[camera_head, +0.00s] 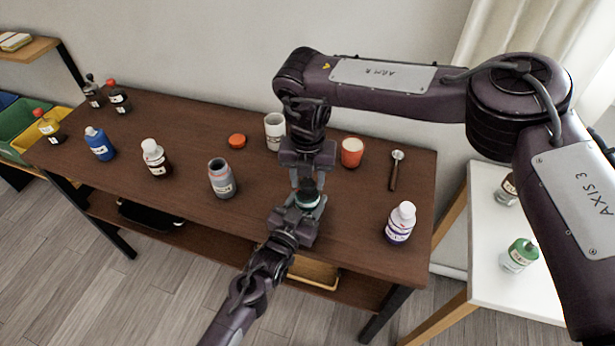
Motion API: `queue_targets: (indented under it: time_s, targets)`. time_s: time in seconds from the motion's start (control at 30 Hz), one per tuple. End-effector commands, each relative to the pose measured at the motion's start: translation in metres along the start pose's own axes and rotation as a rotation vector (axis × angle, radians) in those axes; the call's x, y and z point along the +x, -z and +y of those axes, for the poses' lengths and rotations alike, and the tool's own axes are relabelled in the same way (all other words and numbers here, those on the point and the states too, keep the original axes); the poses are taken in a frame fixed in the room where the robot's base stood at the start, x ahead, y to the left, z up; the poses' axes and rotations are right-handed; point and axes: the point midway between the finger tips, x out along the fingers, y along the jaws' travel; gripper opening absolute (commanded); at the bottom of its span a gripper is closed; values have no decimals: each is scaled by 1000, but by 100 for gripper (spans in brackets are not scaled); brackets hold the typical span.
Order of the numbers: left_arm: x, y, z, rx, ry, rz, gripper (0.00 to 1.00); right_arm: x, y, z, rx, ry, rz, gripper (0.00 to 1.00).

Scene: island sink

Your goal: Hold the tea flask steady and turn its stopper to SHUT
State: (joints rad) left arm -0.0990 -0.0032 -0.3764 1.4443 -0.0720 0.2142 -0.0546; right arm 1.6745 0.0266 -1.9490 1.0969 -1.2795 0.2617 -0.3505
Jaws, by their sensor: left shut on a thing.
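The tea flask (308,199) is mostly hidden between my two grippers near the middle of the wooden table; only its dark greenish upper part shows. My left gripper (305,205) comes in from the front and is shut around the flask. My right gripper (308,179) points straight down from above, with its fingertips at the top of the flask. The stopper is largely covered by these fingers, so its turn position and any SHUT mark cannot be read. I cannot tell whether the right fingers are closed on it.
An open grey jar (221,181) is to the left, a white-capped bottle (401,222) to the right. A spoon-like tool (395,171) lies at the right.

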Motion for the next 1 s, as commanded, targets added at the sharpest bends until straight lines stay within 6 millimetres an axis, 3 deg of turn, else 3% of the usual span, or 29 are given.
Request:
queue_targets:
  time_s: [0.03, 0.23, 0.63, 1.0]
  targets:
    - [0, 0, 0, 0, 0, -1, 26, 0, 0, 0, 0, 0, 0, 35]
    - [0, 0, 0, 0, 0, -1, 26, 0, 0, 0, 0, 0, 0, 9]
    - [0, 0, 0, 0, 0, -1, 26, 0, 0, 0, -82, 1, 0, 9]
    - [0, 0, 0, 0, 1, -1, 26, 0, 0, 0, -384, 0, 0, 9]
